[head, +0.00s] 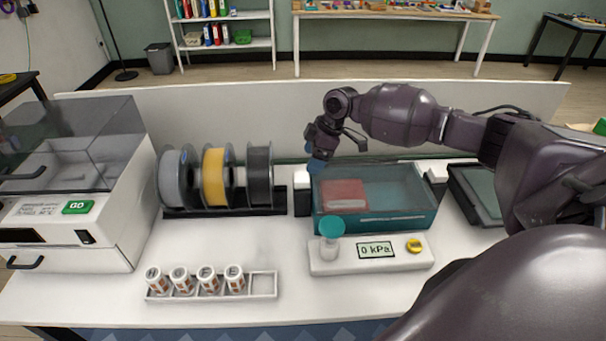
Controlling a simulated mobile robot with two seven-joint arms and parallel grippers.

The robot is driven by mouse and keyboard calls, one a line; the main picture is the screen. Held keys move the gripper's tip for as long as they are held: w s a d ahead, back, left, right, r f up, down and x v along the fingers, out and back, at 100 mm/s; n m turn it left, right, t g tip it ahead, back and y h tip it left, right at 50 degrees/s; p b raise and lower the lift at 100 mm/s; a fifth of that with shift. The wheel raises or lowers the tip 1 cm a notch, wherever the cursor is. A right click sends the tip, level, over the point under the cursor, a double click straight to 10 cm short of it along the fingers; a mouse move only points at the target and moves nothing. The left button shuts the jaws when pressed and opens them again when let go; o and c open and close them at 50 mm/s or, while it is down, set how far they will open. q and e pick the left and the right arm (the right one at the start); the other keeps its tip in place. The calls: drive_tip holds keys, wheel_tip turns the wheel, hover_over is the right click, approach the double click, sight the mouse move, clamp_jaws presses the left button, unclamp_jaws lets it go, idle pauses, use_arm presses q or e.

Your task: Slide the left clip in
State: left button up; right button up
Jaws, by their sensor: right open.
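The left clip (303,180) is a white block at the left end of a teal see-through chamber (400,217). A dark part shows below the clip. A matching white right clip (437,175) is at the chamber's right end. A flat red piece (344,194) shows inside the chamber. My right gripper (317,161) points down just above and behind the left clip, near the chamber's back left corner. It is open, and its bluish fingertips partly overlap the chamber's edge. I cannot tell whether they touch anything. My left gripper is out of view.
A white panel (330,266) with a teal-capped knob, a "0 kPa" display and a yellow button lies in front. Filament spools (216,175) stand left of the clip. A rack (263,285) of small canisters is at the front. The bench between is clear.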

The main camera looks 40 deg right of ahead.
sight(302, 177)
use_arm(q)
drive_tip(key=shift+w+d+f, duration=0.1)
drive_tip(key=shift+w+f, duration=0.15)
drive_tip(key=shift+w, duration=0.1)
use_arm(e)
drive_tip(key=x, duration=0.7)
drive_tip(key=shift+w, duration=0.1)
drive_tip(key=shift+d, duration=0.1)
drive_tip(key=c, duration=1.3)
drive_tip(key=shift+s+d, duration=0.4)
drive_tip(key=shift+d, duration=0.15)
drive_tip(key=shift+s+d, duration=0.35)
drive_tip(key=shift+d, duration=0.25)
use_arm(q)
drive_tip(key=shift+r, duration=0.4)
use_arm(e)
drive_tip(key=shift+d, duration=0.1)
drive_tip(key=o, duration=1.3)
drive_tip(key=shift+s+d, duration=0.1)
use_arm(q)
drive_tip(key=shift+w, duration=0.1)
